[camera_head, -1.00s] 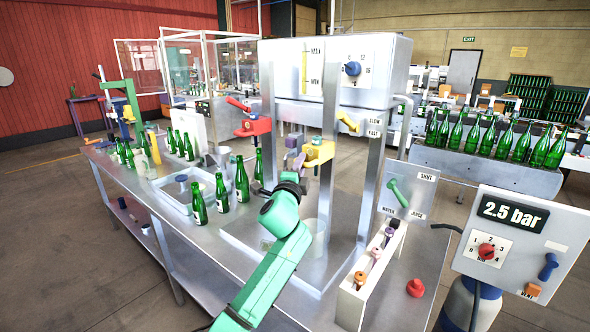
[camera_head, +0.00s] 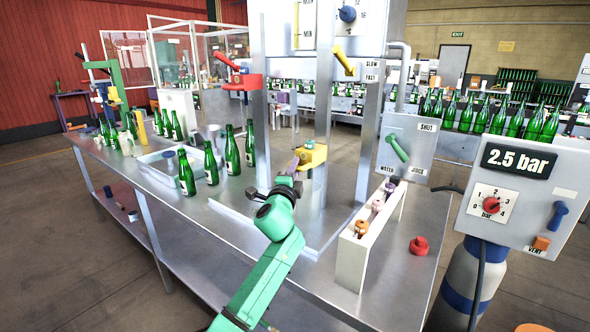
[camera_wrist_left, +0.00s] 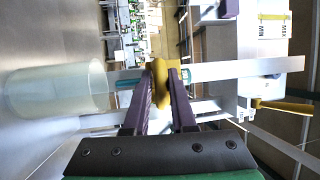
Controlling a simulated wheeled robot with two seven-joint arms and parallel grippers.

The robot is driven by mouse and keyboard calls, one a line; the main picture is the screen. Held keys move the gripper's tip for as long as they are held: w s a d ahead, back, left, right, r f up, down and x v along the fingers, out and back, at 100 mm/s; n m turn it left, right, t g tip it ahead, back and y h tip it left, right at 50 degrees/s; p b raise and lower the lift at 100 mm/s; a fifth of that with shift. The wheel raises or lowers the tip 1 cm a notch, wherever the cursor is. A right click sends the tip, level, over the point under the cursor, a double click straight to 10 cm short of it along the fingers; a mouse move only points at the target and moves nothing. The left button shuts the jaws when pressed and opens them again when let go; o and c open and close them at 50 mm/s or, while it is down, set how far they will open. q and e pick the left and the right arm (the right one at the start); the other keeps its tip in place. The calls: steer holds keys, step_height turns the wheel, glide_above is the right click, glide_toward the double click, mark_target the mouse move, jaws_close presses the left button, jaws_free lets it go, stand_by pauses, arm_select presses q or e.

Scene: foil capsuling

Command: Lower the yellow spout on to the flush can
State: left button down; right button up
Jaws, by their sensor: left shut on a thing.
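The yellow spout (camera_head: 315,153) is in front of the steel frame in the head view, above the flush can (camera_head: 311,203), a pale translucent cylinder on the steel tray. My left gripper (camera_head: 297,163) is shut on the spout's near side. In the left wrist view, which lies sideways, the purple fingers (camera_wrist_left: 160,90) close on the yellow spout (camera_wrist_left: 162,78). The open-topped can (camera_wrist_left: 58,88) stands left of it there, with a gap between rim and spout. My right gripper is not in view.
Several green bottles (camera_head: 187,172) stand on the bench to the left. A white rack (camera_head: 352,250) with stoppers and a red knob (camera_head: 419,245) are to the right.

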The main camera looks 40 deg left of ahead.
arm_select(q)
steer(key=shift+f, duration=0.35)
steer(key=c, duration=0.8)
jaws_free()
steer(key=shift+r, duration=0.1)
steer(key=b+v, duration=0.2)
steer(key=v, duration=1.2)
steer(key=shift+s, duration=0.25)
